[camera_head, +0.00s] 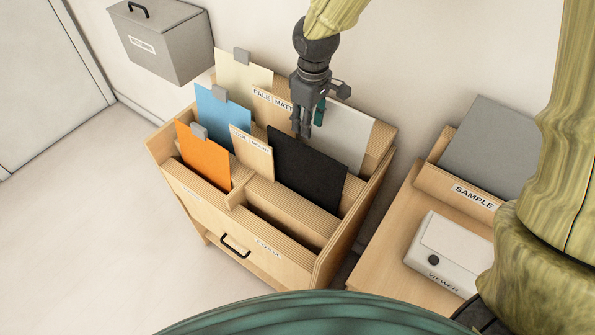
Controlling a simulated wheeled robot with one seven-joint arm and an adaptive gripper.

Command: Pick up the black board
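The black board (306,172) stands tilted in a slotted wooden rack (262,237), in the right-hand part behind the front slots. Its lower edge is hidden in the rack. My gripper (303,132) points down just above and behind the board's top edge, near its left half. I cannot tell whether it touches the board. The fingers show close together from the side, so their opening is unclear. A pale grey board (345,138) stands behind the gripper.
Orange (203,158), blue (222,118) and cream (243,83) boards with grey clips stand at the rack's left. Labelled wooden dividers (251,152) rise between slots. A side table (392,250) holds a white viewer box (447,252) and a grey sample board (490,145). Floor at left is clear.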

